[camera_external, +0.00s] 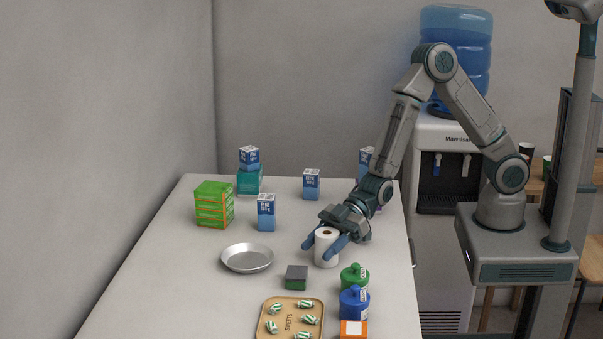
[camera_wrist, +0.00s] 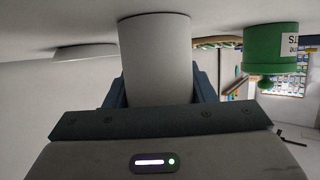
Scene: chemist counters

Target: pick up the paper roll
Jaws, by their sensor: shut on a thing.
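The white paper roll (camera_external: 326,250) stands upright on the table in the external view, right of the middle. My gripper (camera_external: 325,246) is shut on it, with one blue finger at each side. In the wrist view the roll (camera_wrist: 156,58) fills the space between my fingers (camera_wrist: 157,88). From the external view I cannot tell whether the roll's base touches the table or is slightly above it.
A green bottle (camera_external: 354,279) and a blue bottle (camera_external: 354,303) stand near the roll, at its front right. A small dark-topped green box (camera_external: 296,278) and a metal plate (camera_external: 247,258) lie to its left. A sweets tray (camera_external: 290,331) is in front. Blue-and-white cartons (camera_external: 311,186) stand behind.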

